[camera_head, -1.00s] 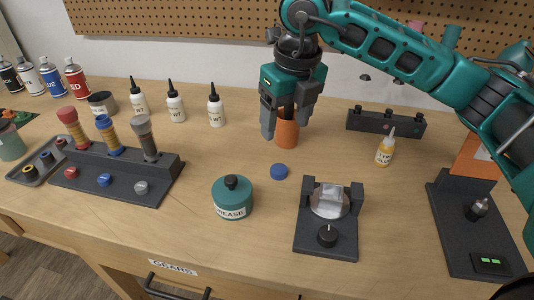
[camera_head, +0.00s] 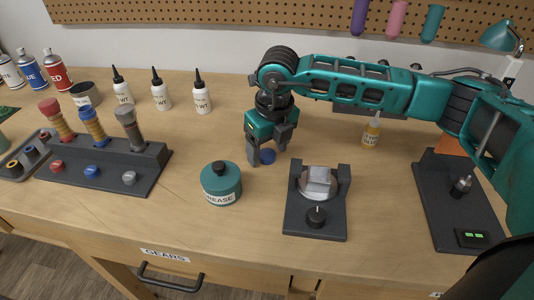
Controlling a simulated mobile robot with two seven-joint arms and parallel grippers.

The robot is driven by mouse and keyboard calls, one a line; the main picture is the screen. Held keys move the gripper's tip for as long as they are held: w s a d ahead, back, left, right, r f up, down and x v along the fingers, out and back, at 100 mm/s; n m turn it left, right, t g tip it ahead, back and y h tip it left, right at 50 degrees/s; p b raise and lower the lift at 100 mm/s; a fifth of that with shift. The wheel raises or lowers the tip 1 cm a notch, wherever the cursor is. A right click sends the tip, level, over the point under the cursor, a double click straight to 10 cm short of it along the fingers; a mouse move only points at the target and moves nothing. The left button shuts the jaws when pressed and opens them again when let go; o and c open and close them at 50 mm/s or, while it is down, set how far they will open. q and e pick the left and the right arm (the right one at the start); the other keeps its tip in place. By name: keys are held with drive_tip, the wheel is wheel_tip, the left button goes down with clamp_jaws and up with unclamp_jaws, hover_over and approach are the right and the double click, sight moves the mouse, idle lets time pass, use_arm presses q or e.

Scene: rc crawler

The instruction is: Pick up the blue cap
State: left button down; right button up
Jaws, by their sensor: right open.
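My left gripper does not show.
A teal grease jar (camera_head: 221,184) stands close on the left. A rack with shock absorbers (camera_head: 108,165) is at left. White bottles (camera_head: 201,96) stand behind. A yellow bottle (camera_head: 371,135) stands at right.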

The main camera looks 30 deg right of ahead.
drive_tip(key=shift+f, duration=0.1)
drive_tip(key=c, duration=1.1)
